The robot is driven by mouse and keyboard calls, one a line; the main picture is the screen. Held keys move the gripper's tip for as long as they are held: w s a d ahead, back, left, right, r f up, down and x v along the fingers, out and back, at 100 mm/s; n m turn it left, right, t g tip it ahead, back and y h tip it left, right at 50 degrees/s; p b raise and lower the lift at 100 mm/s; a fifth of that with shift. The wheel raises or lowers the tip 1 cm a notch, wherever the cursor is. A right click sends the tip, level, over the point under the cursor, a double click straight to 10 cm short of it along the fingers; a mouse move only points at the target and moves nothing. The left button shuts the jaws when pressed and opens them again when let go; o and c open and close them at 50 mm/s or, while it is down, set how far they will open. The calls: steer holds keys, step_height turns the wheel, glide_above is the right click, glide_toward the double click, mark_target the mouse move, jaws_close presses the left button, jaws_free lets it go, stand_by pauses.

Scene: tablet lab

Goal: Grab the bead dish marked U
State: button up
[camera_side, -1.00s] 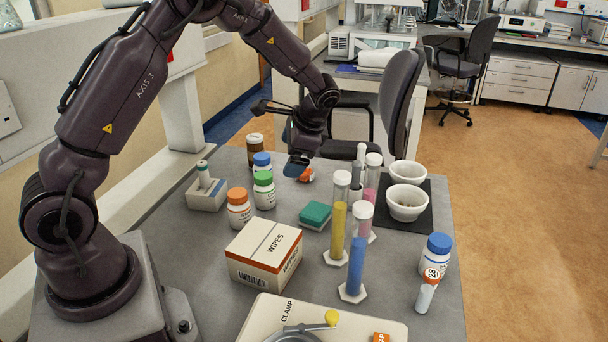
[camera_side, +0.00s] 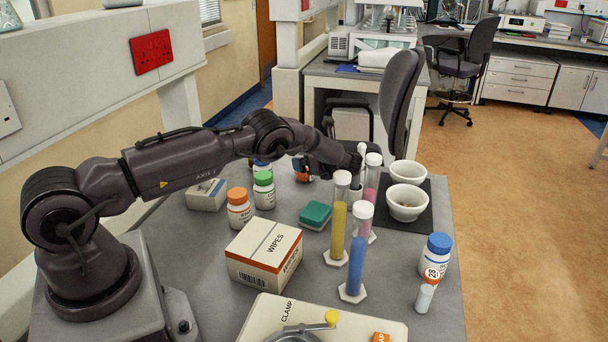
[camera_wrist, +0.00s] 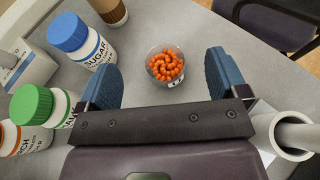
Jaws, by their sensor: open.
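A small clear round dish of orange beads (camera_wrist: 165,67) sits on the grey bench in the wrist view. A white tag with a dark mark shows on its near side, too small to read surely. My gripper (camera_wrist: 161,78) is open and empty, its two blue fingers spread to the left and right of the dish, with clear gaps on both sides. In the side view the dish (camera_side: 303,177) shows as an orange patch beneath my gripper, mostly hidden by my wrist.
A blue-capped bottle (camera_wrist: 84,40), a green-capped bottle (camera_wrist: 44,107) and a brown container (camera_wrist: 108,10) stand left of the dish. Tubes (camera_side: 338,220) and a wipes box (camera_side: 264,254) stand nearer the side camera.

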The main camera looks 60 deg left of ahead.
steer(key=shift+f, duration=0.65)
steer(key=f, duration=0.1)
steer(key=a+f, duration=0.1)
steer(key=f, duration=0.1)
steer(key=shift+s+a+f, duration=0.1)
steer(key=shift+a+f, duration=0.2)
steer(key=shift+a, duration=0.1)
steer(key=shift+a+f, duration=0.2)
steer(key=shift+a, duration=0.3)
steer(key=c, duration=1)
